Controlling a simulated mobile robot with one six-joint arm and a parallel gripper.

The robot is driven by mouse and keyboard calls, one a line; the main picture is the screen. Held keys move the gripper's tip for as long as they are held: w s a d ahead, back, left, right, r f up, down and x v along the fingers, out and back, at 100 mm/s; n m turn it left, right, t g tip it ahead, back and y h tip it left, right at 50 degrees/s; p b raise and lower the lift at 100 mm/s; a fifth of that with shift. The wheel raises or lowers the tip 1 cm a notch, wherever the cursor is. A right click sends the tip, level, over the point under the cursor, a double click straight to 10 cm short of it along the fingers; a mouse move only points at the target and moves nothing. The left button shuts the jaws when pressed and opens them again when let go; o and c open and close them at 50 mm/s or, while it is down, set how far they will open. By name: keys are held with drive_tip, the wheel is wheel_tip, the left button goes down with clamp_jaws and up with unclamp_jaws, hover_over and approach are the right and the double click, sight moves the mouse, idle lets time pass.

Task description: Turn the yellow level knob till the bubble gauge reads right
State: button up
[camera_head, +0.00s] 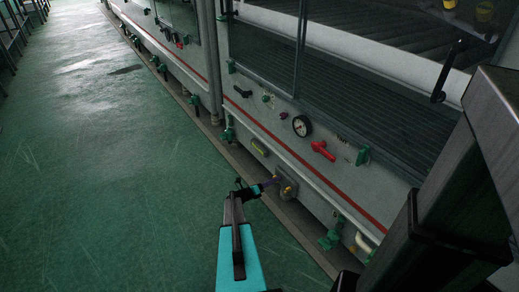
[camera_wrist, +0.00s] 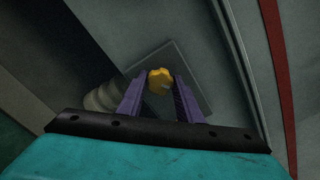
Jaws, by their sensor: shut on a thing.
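The yellow level knob (camera_wrist: 160,79) sits on a square grey plate (camera_wrist: 187,61) low on the machine's side. In the head view the plate (camera_head: 288,183) shows at the end of my arm, with the knob mostly hidden by the fingers. My gripper (camera_wrist: 158,92) is shut on the knob, one purple finger on each side of it. It also shows in the head view (camera_head: 273,181). The bubble gauge (camera_head: 260,147) is a small yellow-green vial on the panel, up and left of the knob. Its bubble is too small to make out.
A round dial (camera_head: 302,126) and a red handle (camera_head: 323,150) are on the panel above. A green valve (camera_head: 330,240) and pale pipe stand low to the right. A pale ribbed part (camera_wrist: 103,97) lies beside the plate. The green floor (camera_head: 110,180) at left is clear.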

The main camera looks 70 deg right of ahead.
drive_tip(key=o, duration=0.7)
drive_tip(key=shift+w+d+r, duration=0.1)
drive_tip(key=shift+w, duration=0.15)
drive_tip(key=shift+s, duration=0.1)
drive_tip(key=shift+p+v, duration=0.5)
drive_tip(key=shift+v, duration=2.5)
drive_tip(key=shift+s, duration=0.1)
